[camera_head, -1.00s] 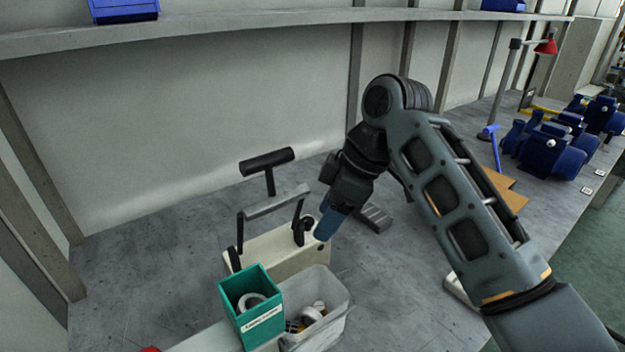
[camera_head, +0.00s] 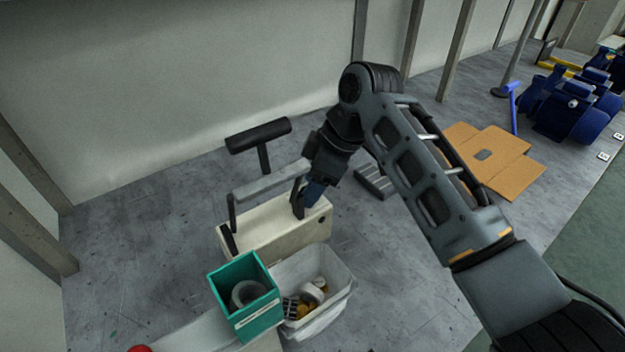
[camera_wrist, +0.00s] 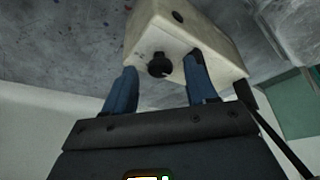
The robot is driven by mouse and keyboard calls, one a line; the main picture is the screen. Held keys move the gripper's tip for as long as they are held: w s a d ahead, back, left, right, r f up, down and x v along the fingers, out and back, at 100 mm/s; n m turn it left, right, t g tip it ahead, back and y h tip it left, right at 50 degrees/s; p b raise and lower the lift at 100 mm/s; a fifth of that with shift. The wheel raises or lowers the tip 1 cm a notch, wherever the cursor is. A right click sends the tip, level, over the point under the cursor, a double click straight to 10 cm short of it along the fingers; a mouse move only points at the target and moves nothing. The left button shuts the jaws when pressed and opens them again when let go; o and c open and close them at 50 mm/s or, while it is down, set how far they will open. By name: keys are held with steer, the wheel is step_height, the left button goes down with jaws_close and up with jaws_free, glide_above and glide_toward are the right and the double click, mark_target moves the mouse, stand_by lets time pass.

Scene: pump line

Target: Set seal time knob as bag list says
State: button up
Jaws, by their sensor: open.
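The bag sealer (camera_head: 277,226) is a cream box with a grey bar and a black-handled lever, standing on the grey bench. In the wrist view the cream body (camera_wrist: 172,30) shows a black knob (camera_wrist: 160,65) on its face, with a small dark round spot on another face. My gripper (camera_head: 307,200) is at the sealer's back right in the head view. In the wrist view its two blue fingers (camera_wrist: 160,82) are open, one on each side of the knob, with gaps between. The knob's setting cannot be read. No bag list can be made out.
Flat cardboard (camera_head: 508,175) and blue pumps (camera_head: 573,110) lie to the right.

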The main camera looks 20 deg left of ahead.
steer(key=shift+f, duration=0.15)
steer(key=shift+c, duration=0.3)
steer(key=c, duration=1)
steer(key=shift+p, duration=0.3)
steer(key=shift+s+r+m+t+p, duration=0.2)
steer(key=shift+m+t+p, duration=0.2)
steer(key=shift+m+p, duration=0.55)
steer(key=shift+m+t+p, duration=0.8)
steer(key=shift+m+p, duration=0.7)
steer(key=shift+m, duration=0.35)
steer(key=shift+f, duration=0.1)
